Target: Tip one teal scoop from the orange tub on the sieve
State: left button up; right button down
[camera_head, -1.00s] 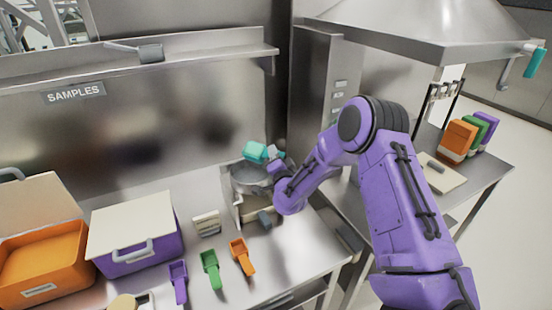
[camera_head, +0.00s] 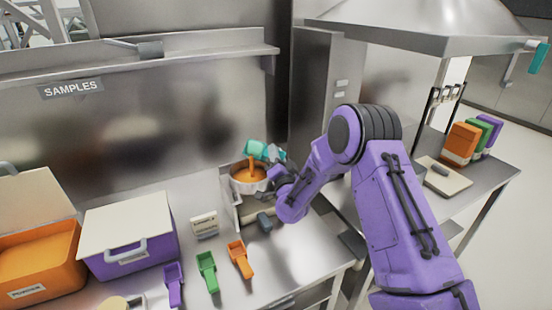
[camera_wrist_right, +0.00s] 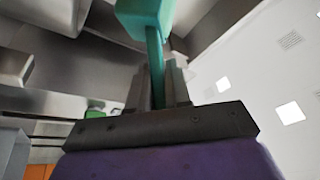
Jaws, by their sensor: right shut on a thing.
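The teal scoop (camera_head: 256,149) is tilted over the round sieve (camera_head: 236,181), and orange material (camera_head: 251,168) falls from it into the sieve. My right gripper (camera_head: 276,158) is shut on the scoop's handle, just right of and above the sieve. In the right wrist view the teal scoop (camera_wrist_right: 146,18) extends up from between the fingers (camera_wrist_right: 158,88). The orange tub (camera_head: 45,262) stands open at the far left, with orange material inside. My left gripper is not in view.
A purple tub (camera_head: 130,240) with a white lid stands right of the orange tub. A small label card (camera_head: 204,225) stands near the sieve. A shelf (camera_head: 130,62) runs above.

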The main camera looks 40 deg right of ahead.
jog(key=shift+s+a+f+n+t+y+b, duration=0.1)
jog(key=shift+a+f+n+t+y+b, duration=0.1)
jog(key=shift+n+t+b, duration=0.75)
jog(key=shift+a+f+n+t+y+b, duration=0.15)
jog(key=shift+n+b, duration=0.35)
jog(key=shift+b, duration=1.05)
jog(key=shift+s+a+f+n+t+y+b, duration=0.1)
jog(key=shift+n+t+y+b, duration=0.15)
jog(key=shift+n+t+b, duration=0.75)
jog(key=n+y+b, duration=0.1)
jog(key=b, duration=0.2)
jog(key=n+t+y+b, duration=0.1)
jog(key=n+b, duration=0.1)
jog(key=n+y+b, duration=0.1)
jog(key=b, duration=0.2)
jog(key=shift+a+f+t+b, duration=0.25)
jog(key=shift+a+t+b, duration=0.05)
jog(key=shift+a+t, duration=0.1)
